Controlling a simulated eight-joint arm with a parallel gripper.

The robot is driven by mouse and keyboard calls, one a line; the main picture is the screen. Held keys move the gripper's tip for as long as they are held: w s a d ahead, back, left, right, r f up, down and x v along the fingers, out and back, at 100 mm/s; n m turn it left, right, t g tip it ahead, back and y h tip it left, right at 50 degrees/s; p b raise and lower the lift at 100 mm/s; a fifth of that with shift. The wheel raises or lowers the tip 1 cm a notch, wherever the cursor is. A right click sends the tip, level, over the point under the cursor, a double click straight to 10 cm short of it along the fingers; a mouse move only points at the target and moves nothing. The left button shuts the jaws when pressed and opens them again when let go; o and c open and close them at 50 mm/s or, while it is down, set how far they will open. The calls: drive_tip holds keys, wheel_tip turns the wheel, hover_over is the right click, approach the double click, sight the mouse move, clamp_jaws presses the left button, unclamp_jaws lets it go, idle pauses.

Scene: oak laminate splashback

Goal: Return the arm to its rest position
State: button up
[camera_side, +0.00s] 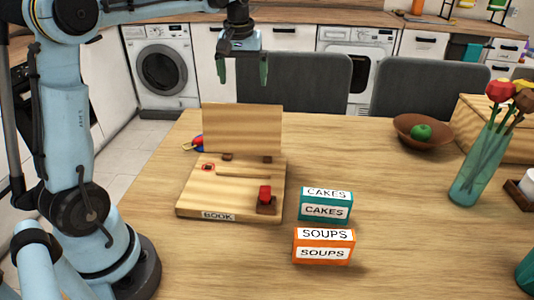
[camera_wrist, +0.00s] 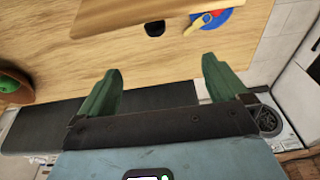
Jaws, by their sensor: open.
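My gripper (camera_side: 243,70) hangs high above the far edge of the table, fingers pointing down. Its two green fingers are apart with nothing between them. In the wrist view my gripper (camera_wrist: 160,82) is also open and empty, over the table edge. My blue arm reaches to it from the left. Below and nearer in the side view stands a wooden book stand (camera_side: 232,202) labelled BOOK, with an upright back board (camera_side: 242,130). The gripper touches nothing.
A teal CAKES box (camera_side: 326,208) and an orange SOUPS box (camera_side: 323,248) stand right of the stand. A brown bowl (camera_side: 405,127) holds a green fruit (camera_side: 421,132). A flower vase (camera_side: 474,175) stands at right. Grey chairs (camera_side: 295,82) line the far edge.

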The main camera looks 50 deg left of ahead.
drive_tip(key=s+d+f+m+t, duration=0.2)
drive_tip(key=s+d+f+m, duration=0.1)
drive_tip(key=s+d, duration=0.4)
drive_tip(key=s+d+f+m+t+h, duration=0.1)
drive_tip(key=s+d+f+m+t, duration=0.2)
drive_tip(key=s+d+m, duration=0.3)
drive_tip(key=s+d+f, duration=0.1)
drive_tip(key=d, duration=0.4)
drive_tip(key=shift+f+t+h, duration=0.15)
drive_tip(key=shift+t+h, duration=0.15)
